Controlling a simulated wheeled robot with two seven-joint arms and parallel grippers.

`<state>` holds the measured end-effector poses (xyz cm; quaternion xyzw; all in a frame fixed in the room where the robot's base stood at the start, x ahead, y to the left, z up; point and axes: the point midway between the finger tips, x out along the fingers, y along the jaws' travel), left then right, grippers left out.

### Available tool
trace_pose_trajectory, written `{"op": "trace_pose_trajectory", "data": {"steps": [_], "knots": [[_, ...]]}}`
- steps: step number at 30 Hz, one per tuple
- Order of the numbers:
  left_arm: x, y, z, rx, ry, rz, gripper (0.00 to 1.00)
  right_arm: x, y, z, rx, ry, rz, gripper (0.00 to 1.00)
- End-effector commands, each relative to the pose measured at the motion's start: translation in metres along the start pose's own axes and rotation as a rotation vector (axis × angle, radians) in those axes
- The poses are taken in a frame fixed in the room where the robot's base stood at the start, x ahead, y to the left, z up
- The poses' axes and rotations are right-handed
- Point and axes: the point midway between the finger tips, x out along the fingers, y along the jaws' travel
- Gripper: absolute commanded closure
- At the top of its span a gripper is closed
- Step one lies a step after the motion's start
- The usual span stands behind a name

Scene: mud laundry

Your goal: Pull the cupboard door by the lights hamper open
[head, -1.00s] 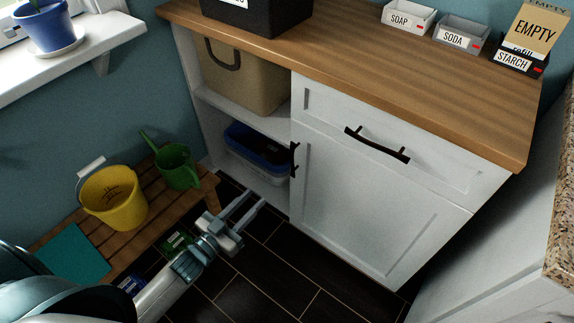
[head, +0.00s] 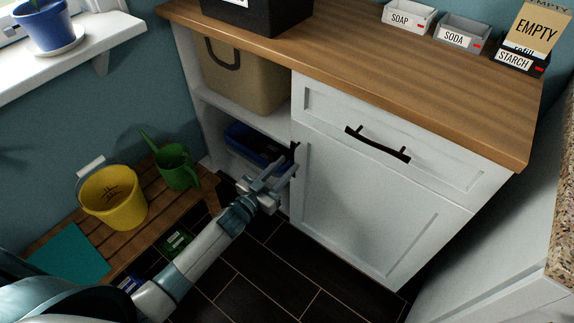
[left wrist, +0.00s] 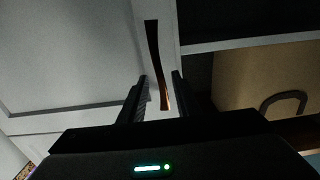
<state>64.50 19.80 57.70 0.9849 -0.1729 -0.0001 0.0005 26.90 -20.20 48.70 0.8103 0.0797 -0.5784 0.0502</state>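The white cupboard door (head: 367,208) is shut, below a drawer with a black handle (head: 377,145). The door's dark upright handle (head: 295,151) is at its left edge, partly hidden by my gripper. My left gripper (head: 289,164) is open in front of this handle. In the left wrist view the handle (left wrist: 157,60) runs upright, and its lower end lies between the open fingers (left wrist: 161,85). I cannot tell whether the fingers touch it. No readable label marks a lights hamper. My right gripper is not in view.
Open shelves left of the door hold a tan basket (head: 246,80) and a blue bin (head: 250,140). A wooden bench (head: 128,240) with a yellow bucket (head: 113,198) and green watering can (head: 176,166) stands left. Dark floor before the door is clear.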

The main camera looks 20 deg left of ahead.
Motion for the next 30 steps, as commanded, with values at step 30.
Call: {"op": "trace_pose_trajectory", "data": {"steps": [30], "knots": [[0.0079, 0.0003, -0.0003, -0.001, 0.000, -0.007, 1.00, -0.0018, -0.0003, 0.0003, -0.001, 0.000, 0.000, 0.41]]}}
